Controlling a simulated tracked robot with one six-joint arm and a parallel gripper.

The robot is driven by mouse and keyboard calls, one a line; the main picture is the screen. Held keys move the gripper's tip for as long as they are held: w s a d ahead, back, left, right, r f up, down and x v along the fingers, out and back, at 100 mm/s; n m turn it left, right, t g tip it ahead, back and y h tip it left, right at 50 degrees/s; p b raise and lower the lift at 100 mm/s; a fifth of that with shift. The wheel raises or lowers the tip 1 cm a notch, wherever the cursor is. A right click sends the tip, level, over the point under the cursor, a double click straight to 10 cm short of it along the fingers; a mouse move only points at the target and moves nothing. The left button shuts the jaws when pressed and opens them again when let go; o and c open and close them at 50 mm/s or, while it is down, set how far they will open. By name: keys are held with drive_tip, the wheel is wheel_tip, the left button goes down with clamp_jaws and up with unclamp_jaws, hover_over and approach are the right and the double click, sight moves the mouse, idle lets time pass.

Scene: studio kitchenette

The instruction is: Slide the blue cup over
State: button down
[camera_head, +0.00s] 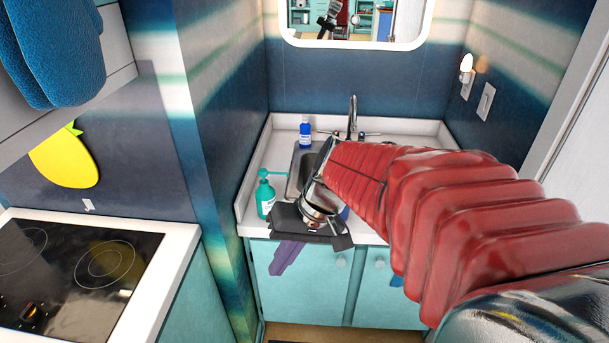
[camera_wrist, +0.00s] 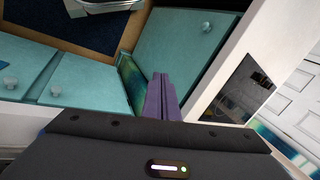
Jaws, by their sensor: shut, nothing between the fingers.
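No whole blue cup is plain to see. A small blue patch (camera_head: 345,212) shows just behind my wrist at the counter's front edge; it may be part of the cup, but my arm hides the rest. My gripper (camera_head: 281,268) has a dark body and purple fingers. It hangs in front of the sink counter, its fingers pointing down before the teal cabinet doors. In the wrist view the two purple fingers (camera_wrist: 160,92) are shut together, with nothing between them.
A green pump bottle (camera_head: 265,196) stands on the counter left of my gripper. A blue bottle (camera_head: 305,131) with a white label stands behind the sink (camera_head: 303,168), near the faucet (camera_head: 352,115). A black cooktop (camera_head: 75,270) is at left. A wall divides cooktop and sink.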

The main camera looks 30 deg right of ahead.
drive_tip(key=w+d+f+m+t+y, duration=0.3)
drive_tip(key=w+d+f, duration=0.15)
drive_tip(key=d, duration=0.35)
drive_tip(key=w+d+f+m+t+y, duration=0.3)
drive_tip(key=w+d, duration=0.3)
drive_tip(key=d, duration=0.3)
drive_tip(key=s+d+f+m+t+h, duration=0.2)
drive_tip(key=d+f+t, duration=0.1)
drive_tip(key=d, duration=0.5)
drive_tip(key=s+d+f+m+t+h, duration=0.2)
drive_tip(key=d+f+t, duration=0.1)
drive_tip(key=d, duration=0.5)
drive_tip(key=s+d+f+m+t+h, duration=0.2)
drive_tip(key=d+f+m+t+h, duration=0.1)
drive_tip(key=d, duration=0.4)
drive_tip(key=shift+d+f+t, duration=0.3)
drive_tip(key=shift+d+f, duration=0.1)
drive_tip(key=shift+f, duration=0.3)
drive_tip(key=shift+w, duration=0.15)
